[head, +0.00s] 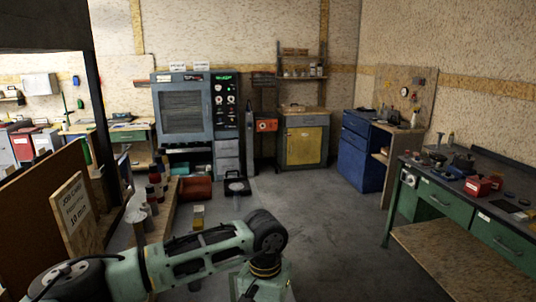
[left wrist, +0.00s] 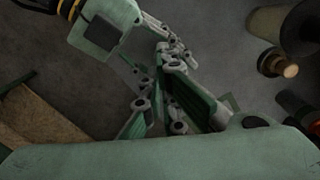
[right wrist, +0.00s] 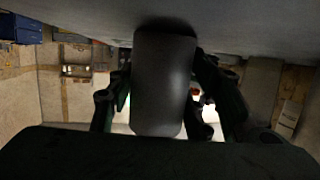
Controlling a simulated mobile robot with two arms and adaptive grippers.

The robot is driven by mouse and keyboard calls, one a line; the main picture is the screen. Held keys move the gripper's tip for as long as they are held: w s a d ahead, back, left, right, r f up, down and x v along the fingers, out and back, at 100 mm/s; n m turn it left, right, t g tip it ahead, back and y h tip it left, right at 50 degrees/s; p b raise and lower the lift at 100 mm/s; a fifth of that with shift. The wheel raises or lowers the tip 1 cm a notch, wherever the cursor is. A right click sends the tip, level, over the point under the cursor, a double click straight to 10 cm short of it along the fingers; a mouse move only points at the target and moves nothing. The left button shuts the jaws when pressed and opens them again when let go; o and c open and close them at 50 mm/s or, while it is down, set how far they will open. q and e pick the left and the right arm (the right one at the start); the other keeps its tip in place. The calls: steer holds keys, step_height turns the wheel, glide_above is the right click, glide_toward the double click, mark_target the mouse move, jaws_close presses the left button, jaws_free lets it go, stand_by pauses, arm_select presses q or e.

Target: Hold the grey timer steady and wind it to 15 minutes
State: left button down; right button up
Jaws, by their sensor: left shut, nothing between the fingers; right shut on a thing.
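My right gripper (right wrist: 163,110) is shut on a smooth dark grey object with rounded ends in the right wrist view. The dark grey object (right wrist: 164,80) fills the middle between the fingers. No dial or markings show on it, so I cannot tell whether it is the grey timer. My left gripper (left wrist: 170,100) shows in the left wrist view, its green linked fingers shut and empty above the floor. In the head view an arm of mine crosses the bottom; neither gripper's fingertips show there. I cannot make out a timer for certain in any view.
A job card (head: 75,213) with a minutes figure leans at the left. A green workbench (head: 462,205) with small items stands at the right. Bottles (head: 152,192) stand on a wooden bench at centre left. Open floor (head: 325,225) lies between, before a blue cabinet (head: 357,155).

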arm_select(q)
step_height(320, 180, down, 3)
steer(key=shift+d+r, duration=0.1)
steer(key=shift+d, duration=0.05)
arm_select(e)
steer(key=shift+s+d+f, duration=0.1)
steer(key=shift+d+f, duration=0.05)
steer(key=shift+f, duration=0.3)
arm_select(q)
steer(key=shift+s+f, duration=0.15)
steer(key=shift+f, duration=0.2)
arm_select(e)
steer(key=shift+s, duration=0.1)
arm_select(q)
steer(key=shift+f, duration=0.1)
arm_select(e)
steer(key=shift+r, duration=0.1)
arm_select(q)
steer(key=shift+w, duration=0.4)
arm_select(e)
steer(key=shift+a+r, duration=0.15)
steer(key=shift+a, duration=0.15)
arm_select(q)
steer(key=shift+w+a, duration=0.1)
steer(key=shift+a, duration=0.3)
arm_select(e)
steer(key=shift+d, duration=0.1)
